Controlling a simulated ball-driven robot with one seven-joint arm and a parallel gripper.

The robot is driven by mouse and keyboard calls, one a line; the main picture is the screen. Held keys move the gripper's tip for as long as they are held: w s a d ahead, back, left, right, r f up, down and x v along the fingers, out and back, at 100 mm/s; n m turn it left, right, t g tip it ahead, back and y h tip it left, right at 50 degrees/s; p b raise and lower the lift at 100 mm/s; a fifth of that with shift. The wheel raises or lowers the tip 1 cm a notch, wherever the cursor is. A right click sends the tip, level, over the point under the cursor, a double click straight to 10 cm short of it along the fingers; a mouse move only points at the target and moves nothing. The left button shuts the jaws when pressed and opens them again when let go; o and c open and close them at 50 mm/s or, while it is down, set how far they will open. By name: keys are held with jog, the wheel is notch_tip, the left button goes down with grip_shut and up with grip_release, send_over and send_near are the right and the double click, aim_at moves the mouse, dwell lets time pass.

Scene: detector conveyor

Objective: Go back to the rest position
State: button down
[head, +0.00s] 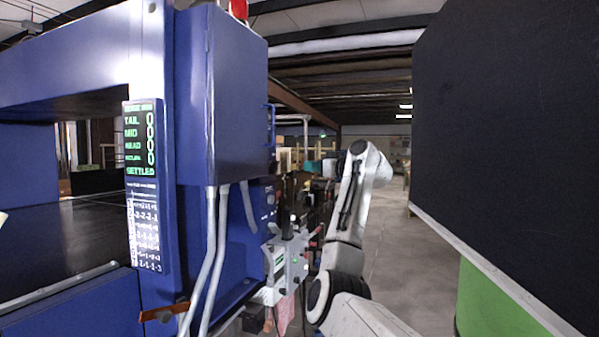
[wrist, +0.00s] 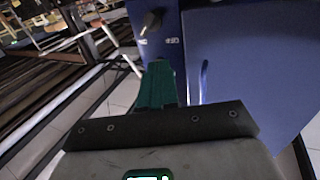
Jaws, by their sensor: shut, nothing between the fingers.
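My gripper (wrist: 158,72) shows in the wrist view as teal fingers together beyond a dark bar, shut and empty. It points toward a blue housing (wrist: 245,60) with a knob (wrist: 152,22) on a blue panel near the fingertips; I cannot tell whether they touch. In the head view my white arm rises right of the blue detector machine (head: 240,100), bent at the top; my gripper cannot be made out there. The machine carries a display (head: 140,140) with green text, including "SETTLED".
A control box (head: 285,260) with small lights and buttons sits on the machine's side, close left of my arm. An orange-brown lever (head: 163,312) sticks out low at the front. A large black panel (head: 510,130) stands at right. Open floor (head: 395,255) lies between arm and panel.

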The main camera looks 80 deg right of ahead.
jog(key=shift+s+a, duration=0.2)
jog(key=shift+s, duration=0.6)
jog(key=shift+w+f, duration=0.1)
